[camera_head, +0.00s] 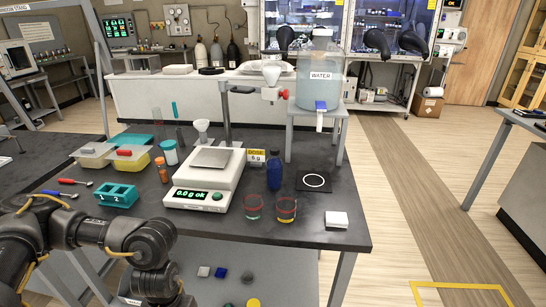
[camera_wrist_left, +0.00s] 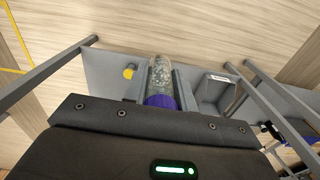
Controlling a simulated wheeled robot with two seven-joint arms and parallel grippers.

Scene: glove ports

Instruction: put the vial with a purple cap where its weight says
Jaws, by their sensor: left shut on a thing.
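The vial (camera_wrist_left: 160,72) is clear glass with pale grains inside and a purple cap (camera_wrist_left: 160,102). My left gripper (camera_wrist_left: 160,90) is shut on it near the cap in the left wrist view, and the glass body points away from the camera. In the head view my left arm comes in at the lower left; its gripper and the vial are out of frame. The balance (camera_head: 205,183) on the dark table reads "0.0 g ok", and its pan (camera_head: 212,157) is empty. My right gripper is not in view.
A teal two-hole block (camera_head: 117,194), a dose sign (camera_head: 257,156), a blue bottle (camera_head: 275,173) and two banded cups (camera_head: 254,206) (camera_head: 286,209) stand around the balance. A white box (camera_head: 337,219) sits at the front right. Several coloured pieces lie on the lower shelf (camera_head: 295,270).

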